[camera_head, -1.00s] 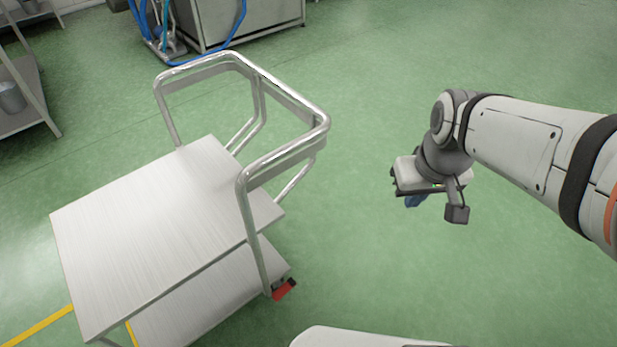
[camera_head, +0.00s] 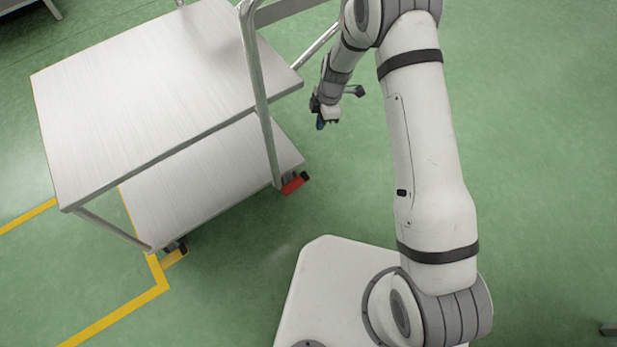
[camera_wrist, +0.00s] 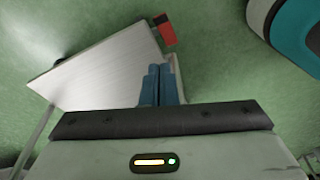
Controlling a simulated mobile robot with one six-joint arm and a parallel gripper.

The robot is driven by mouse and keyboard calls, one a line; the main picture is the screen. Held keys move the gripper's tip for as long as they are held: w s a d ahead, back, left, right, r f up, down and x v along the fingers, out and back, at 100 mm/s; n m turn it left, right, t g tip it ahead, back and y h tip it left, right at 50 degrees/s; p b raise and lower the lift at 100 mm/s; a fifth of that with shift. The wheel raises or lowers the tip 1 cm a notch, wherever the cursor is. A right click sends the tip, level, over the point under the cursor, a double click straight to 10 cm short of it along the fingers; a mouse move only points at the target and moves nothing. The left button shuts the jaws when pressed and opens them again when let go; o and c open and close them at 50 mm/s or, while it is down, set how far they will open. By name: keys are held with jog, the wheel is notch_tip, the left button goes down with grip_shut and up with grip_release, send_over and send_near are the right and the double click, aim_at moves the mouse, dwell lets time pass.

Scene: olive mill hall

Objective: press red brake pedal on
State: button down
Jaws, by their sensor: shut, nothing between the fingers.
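The red brake pedal (camera_head: 293,184) sits at a dark caster on the lower right corner of a steel trolley (camera_head: 130,85). In the wrist view the red pedal (camera_wrist: 164,28) shows beyond the fingertips, beside the corner of a trolley shelf (camera_wrist: 105,70). My gripper (camera_head: 321,124) is to the upper right of the pedal in the head view, apart from it. Its blue fingers (camera_wrist: 160,72) are together with nothing between them. Whether the pedal is up or down cannot be told.
The trolley's tubular handle (camera_head: 258,90) rises close to the left of my gripper. A yellow pedal (camera_head: 175,257) shows at another caster. Yellow floor lines (camera_head: 115,318) run at lower left.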

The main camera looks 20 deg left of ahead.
jog(key=s+a+f+n+b, duration=0.2)
jog(key=a+f+n, duration=0.1)
jog(key=f, duration=1.1)
jog(key=shift+s+a+n+g, duration=0.15)
jog(key=shift+a+n+g, duration=0.15)
jog(key=shift+n, duration=0.1)
jog(key=shift+f, duration=0.1)
jog(key=b, duration=0.4)
send_over(304, 177)
jog(key=f, duration=1.2)
jog(key=shift+w+d+f, duration=0.2)
jog(key=shift+w+f, duration=0.05)
jog(key=shift+w, duration=0.05)
jog(key=shift+w+d+f+b, duration=0.1)
jog(key=shift+f+b, duration=0.25)
jog(key=shift+f, duration=0.2)
